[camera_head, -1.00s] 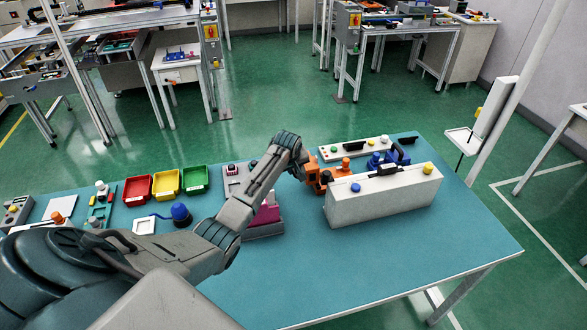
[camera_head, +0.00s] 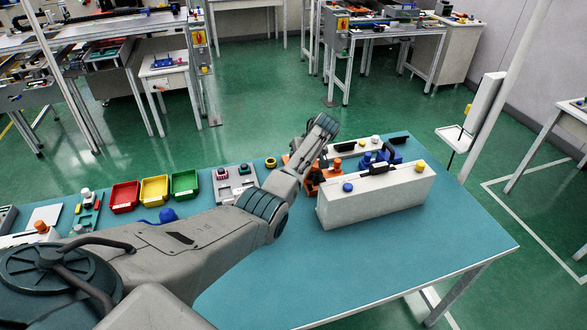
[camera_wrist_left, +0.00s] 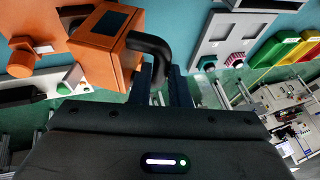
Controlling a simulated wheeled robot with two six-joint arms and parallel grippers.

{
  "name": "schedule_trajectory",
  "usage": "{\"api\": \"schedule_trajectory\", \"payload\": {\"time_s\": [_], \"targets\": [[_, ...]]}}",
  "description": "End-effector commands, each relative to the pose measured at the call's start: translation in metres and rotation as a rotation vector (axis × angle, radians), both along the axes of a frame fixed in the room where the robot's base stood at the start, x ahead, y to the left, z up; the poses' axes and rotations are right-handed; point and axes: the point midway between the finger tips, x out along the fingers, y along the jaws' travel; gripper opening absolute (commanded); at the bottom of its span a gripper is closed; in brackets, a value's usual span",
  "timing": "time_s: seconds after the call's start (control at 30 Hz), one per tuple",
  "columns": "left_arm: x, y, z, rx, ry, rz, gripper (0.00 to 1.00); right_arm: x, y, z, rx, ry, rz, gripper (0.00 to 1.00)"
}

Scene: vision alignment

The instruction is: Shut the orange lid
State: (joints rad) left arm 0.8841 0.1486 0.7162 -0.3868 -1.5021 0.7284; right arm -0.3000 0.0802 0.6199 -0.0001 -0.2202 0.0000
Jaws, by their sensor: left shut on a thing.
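The orange box (camera_wrist_left: 98,48) with a dark panel on one face fills the upper left of the left wrist view. A bent black handle (camera_wrist_left: 150,42) is at its right side. My left gripper (camera_wrist_left: 163,78) is shut on this handle. In the head view the orange unit (camera_head: 313,179) stands just left of the long white box, partly hidden behind my left wrist. The gripper's fingertips are hidden there. I cannot tell how far the lid stands open. My right gripper is not in view.
The white box (camera_head: 385,196) with blue and yellow buttons is close on the right. A blue clamp-like part (camera_head: 385,155) is behind it. Red (camera_head: 124,197), yellow (camera_head: 154,190) and green (camera_head: 184,184) bins are at left. The table's front right (camera_head: 400,250) is clear.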

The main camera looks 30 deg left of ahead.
Motion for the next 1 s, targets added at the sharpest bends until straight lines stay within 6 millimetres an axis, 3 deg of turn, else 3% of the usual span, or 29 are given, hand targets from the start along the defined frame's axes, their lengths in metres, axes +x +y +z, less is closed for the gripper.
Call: {"api": "schedule_trajectory", "payload": {"time_s": [0.03, 0.2, 0.73, 0.77, 0.8, 1.0], "targets": [[0.004, -0.002, -0.003, 0.015, 0.014, -0.001, 0.0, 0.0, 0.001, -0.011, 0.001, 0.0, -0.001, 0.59], [0.008, -0.006, 0.001, 0.052, 0.057, -0.001, 0.0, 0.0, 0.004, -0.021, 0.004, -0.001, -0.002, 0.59], [0.01, -0.007, 0.004, 0.069, 0.077, -0.001, 0.0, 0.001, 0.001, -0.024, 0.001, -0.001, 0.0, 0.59], [0.01, -0.007, 0.004, 0.069, 0.077, -0.001, 0.2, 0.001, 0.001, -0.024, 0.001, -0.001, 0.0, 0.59], [0.01, -0.007, 0.004, 0.068, 0.078, 0.0, 0.25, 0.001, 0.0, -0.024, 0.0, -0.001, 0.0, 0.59], [0.009, -0.008, 0.003, 0.068, 0.078, 0.0, 0.25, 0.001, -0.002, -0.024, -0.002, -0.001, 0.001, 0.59]]}}
